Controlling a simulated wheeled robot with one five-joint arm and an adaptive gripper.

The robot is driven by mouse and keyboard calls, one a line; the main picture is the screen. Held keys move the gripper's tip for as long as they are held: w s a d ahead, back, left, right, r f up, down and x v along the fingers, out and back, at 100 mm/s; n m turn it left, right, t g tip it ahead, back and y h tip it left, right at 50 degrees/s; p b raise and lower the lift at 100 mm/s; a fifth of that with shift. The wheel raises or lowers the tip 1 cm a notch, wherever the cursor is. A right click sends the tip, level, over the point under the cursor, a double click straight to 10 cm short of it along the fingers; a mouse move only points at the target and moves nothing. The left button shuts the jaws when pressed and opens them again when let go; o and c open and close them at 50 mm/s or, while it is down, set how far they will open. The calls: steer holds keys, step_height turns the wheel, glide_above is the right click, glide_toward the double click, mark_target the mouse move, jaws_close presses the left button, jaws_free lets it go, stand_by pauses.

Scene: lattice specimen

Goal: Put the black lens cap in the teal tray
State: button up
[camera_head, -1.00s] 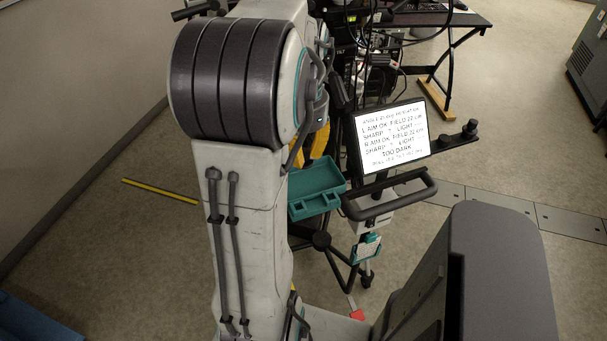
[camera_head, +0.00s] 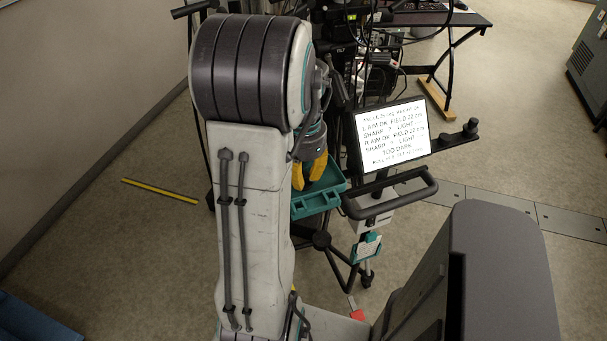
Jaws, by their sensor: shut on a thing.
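The teal tray (camera_head: 309,207) is fixed on a wheeled stand, left of the lit screen, and partly hidden behind my arm. My gripper (camera_head: 308,178) has yellow fingers pointing down, and in the picture they overlap the tray's left and upper part. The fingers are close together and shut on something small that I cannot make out. The black lens cap does not show clearly; fingers and arm may hide it. I cannot tell how high the fingertips are above the tray floor.
The lit screen (camera_head: 391,134) and its black handle (camera_head: 390,200) stand close to the tray's right. A rack with cables (camera_head: 352,65) is behind. A desk (camera_head: 437,18) stands at the back. A yellow strip (camera_head: 160,190) lies on the open floor at left.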

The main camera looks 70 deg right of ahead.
mark_target(303, 175)
steer(key=shift+f, duration=0.15)
steer(key=o, duration=0.7)
step_height(303, 175, up, 12)
steer(key=p, duration=0.1)
stand_by(0.4)
